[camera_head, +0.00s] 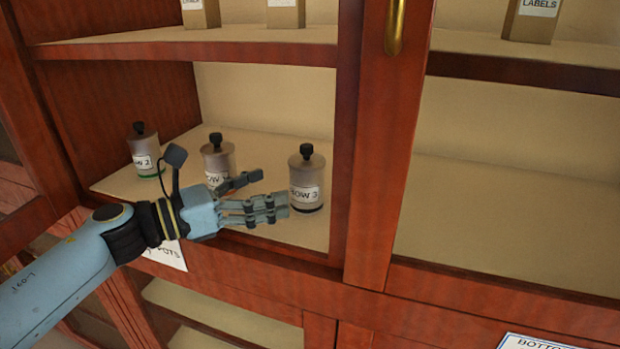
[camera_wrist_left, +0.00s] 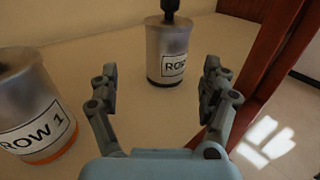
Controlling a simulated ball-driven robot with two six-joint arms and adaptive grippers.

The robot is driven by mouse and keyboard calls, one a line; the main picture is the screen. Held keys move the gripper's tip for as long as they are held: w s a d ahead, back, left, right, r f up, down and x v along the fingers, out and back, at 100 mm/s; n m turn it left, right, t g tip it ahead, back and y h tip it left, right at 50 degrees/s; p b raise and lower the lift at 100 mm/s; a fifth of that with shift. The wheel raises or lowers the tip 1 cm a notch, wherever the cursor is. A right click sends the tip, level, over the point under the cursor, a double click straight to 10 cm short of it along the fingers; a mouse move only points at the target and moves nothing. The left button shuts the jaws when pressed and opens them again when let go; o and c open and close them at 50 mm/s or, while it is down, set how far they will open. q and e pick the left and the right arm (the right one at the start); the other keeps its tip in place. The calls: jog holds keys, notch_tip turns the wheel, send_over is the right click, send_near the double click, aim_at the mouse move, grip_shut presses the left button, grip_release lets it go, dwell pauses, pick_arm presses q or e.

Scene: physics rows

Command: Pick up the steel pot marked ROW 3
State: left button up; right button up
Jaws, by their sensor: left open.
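The steel pot marked ROW 3 (camera_head: 307,176) stands upright on the cabinet shelf, at the right end of a row of pots. It has a black knob on top and a white label. My left gripper (camera_head: 268,208) is open and empty, just left of the pot in the head view. In the wrist view the gripper (camera_wrist_left: 160,95) shows a gap between its fingertips and the pot. My right gripper is not in view.
A pot marked ROW 1 (camera_wrist_left: 35,110) stands close left of my gripper. The middle pot (camera_head: 217,160) and the ROW 2 pot (camera_head: 144,152) share the shelf (camera_head: 120,185). A wooden post (camera_head: 345,150) rises close right of the ROW 3 pot. The right compartment's shelf is empty.

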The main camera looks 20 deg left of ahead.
aim_at(292, 179)
pick_arm(q)
jog(key=x, duration=0.2)
jog(key=shift+w+d+r+p, duration=0.1)
jog(key=shift+d+r+p, duration=0.15)
jog(key=shift+d+p, duration=0.1)
jog(key=shift+w+d, duration=0.2)
jog(key=shift+w, duration=0.05)
jog(key=x, duration=0.1)
jog(key=p+x, duration=0.1)
jog(key=x, duration=0.1)
jog(key=p+x, duration=0.1)
jog(key=shift+d+r, duration=0.3)
jog(key=shift+d, duration=0.1)
jog(key=shift+w+d+f+p, duration=0.2)
jog(key=shift+w+d+p, duration=0.05)
jog(key=shift+p, duration=0.05)
jog(key=shift+a, duration=0.1)
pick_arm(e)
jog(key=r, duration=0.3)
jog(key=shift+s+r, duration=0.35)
pick_arm(q)
jog(key=shift+s, duration=0.1)
jog(key=shift+c, duration=0.3)
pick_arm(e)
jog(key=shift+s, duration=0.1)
pick_arm(q)
jog(key=c, duration=1.5)
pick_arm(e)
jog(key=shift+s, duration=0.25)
